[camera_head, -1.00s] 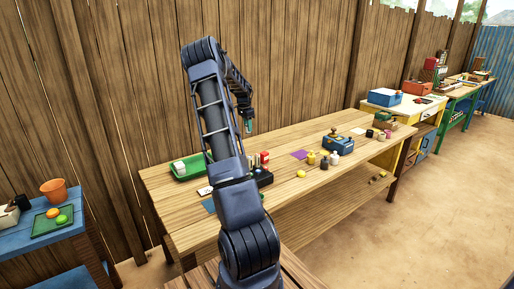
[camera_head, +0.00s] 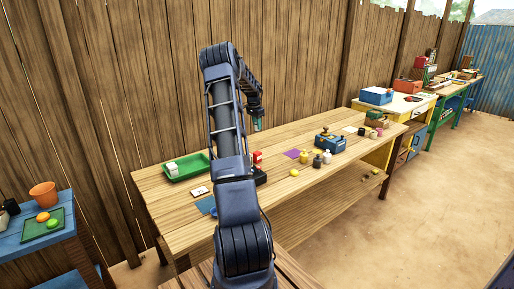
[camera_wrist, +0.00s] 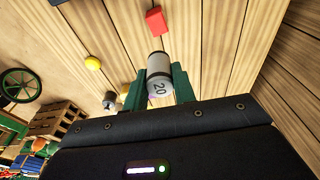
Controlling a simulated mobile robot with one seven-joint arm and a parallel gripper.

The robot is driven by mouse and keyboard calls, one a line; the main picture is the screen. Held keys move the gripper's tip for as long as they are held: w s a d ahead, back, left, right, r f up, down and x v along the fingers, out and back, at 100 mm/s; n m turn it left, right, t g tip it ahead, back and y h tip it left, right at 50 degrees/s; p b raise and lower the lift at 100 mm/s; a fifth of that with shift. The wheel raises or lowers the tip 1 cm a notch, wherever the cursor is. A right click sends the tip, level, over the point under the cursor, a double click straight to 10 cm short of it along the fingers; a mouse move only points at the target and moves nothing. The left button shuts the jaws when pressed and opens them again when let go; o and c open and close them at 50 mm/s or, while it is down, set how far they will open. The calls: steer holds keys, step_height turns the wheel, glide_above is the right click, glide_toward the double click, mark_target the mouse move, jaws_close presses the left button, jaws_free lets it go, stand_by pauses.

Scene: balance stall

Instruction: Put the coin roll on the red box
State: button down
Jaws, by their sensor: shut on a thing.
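The coin roll (camera_wrist: 159,82) is a short grey cylinder with dark ends and the number 20 on its side. It sits between the two green fingers of my gripper (camera_wrist: 158,88) in the wrist view, which are shut on it. In the head view my gripper (camera_head: 257,124) hangs above the far part of the wooden table; the roll is too small to make out there. The red box (camera_wrist: 156,20) lies on the table ahead of the fingers in the wrist view, apart from the roll. What looks like the same red box (camera_head: 258,156) shows beside my arm in the head view, partly hidden.
The wooden table (camera_head: 160,207) carries a green tray (camera_head: 203,172) at left, a purple sheet (camera_head: 291,154), a yellow piece (camera_head: 294,173), small weights (camera_head: 317,161) and a blue balance (camera_head: 329,143). My arm hides part of the tabletop.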

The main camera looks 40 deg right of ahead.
step_height(320, 180, down, 13)
steer(key=shift+f, duration=0.2)
stand_by(0.4)
steer(key=shift+f, duration=0.1)
steer(key=c, duration=1.1)
jaws_free()
steer(key=shift+c, duration=0.2)
